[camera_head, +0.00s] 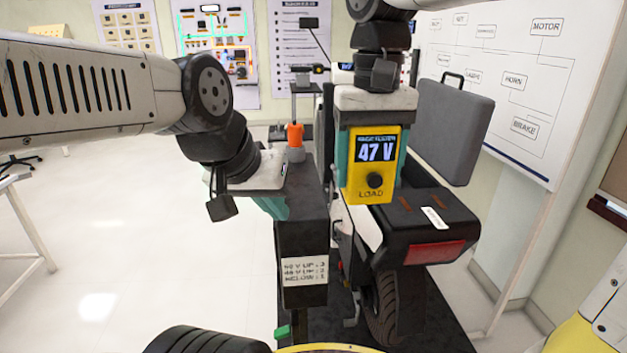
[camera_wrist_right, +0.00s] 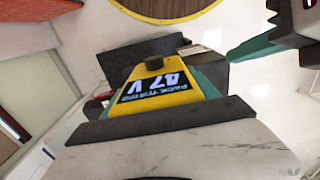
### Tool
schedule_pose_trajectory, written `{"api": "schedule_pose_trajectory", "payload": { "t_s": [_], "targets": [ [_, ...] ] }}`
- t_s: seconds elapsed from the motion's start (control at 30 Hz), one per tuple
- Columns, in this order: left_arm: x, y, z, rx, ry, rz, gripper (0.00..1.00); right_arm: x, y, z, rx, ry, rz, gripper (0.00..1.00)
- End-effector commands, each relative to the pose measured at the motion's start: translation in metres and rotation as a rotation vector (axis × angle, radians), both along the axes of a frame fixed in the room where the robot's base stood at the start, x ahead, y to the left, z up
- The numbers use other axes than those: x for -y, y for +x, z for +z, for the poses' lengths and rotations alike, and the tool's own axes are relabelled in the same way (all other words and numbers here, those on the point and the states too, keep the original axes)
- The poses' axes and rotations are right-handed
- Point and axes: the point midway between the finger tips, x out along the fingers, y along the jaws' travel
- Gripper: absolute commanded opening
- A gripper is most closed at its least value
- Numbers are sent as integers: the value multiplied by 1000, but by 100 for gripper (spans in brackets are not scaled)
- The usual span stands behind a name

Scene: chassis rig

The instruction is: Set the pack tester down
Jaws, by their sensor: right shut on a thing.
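The pack tester (camera_head: 371,165) is a yellow box with a knob marked LOAD and a lit display reading 47 V. My right gripper (camera_head: 372,150) is shut on it, with teal fingers on its two sides. It looks upright, beside the black tail section; whether its bottom touches anything is unclear. The tester also shows in the right wrist view (camera_wrist_right: 165,92). My left gripper (camera_head: 272,207) is beside a tall black box (camera_head: 302,225) with a white label. One teal finger shows there; its jaw opening is hidden.
The black tail section (camera_head: 425,215) has a red lamp and stands over a rear tyre (camera_head: 400,305). A grey panel with a handle (camera_head: 452,130) stands behind it. An orange object (camera_head: 295,135) is at the back. Open floor (camera_head: 110,230) lies to the left.

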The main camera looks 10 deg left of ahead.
Motion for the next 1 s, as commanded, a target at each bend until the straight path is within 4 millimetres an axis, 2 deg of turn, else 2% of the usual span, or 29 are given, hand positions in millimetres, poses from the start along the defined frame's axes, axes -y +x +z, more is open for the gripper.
{"api": "schedule_pose_trajectory", "payload": {
  "t_s": [0.17, 0.5, 0.6, 0.83, 1.0],
  "targets": [
    [0, 0, 0, 0, 0, 0, 0, -31, 18, -3, -4, -2, 6, 14],
    [0, 0, 0, 0, 0, 0, 0, -106, 67, -12, -3, -2, 5, 14],
    [0, 0, 0, 0, 0, 0, 0, -121, 77, -13, -2, -1, 3, 14],
    [0, 0, 0, 0, 0, 0, 0, -132, 84, -17, -2, -2, 2, 14],
    [0, 0, 0, 0, 0, 0, 0, -131, 84, -39, -3, -3, 1, 14]
  ]
}}
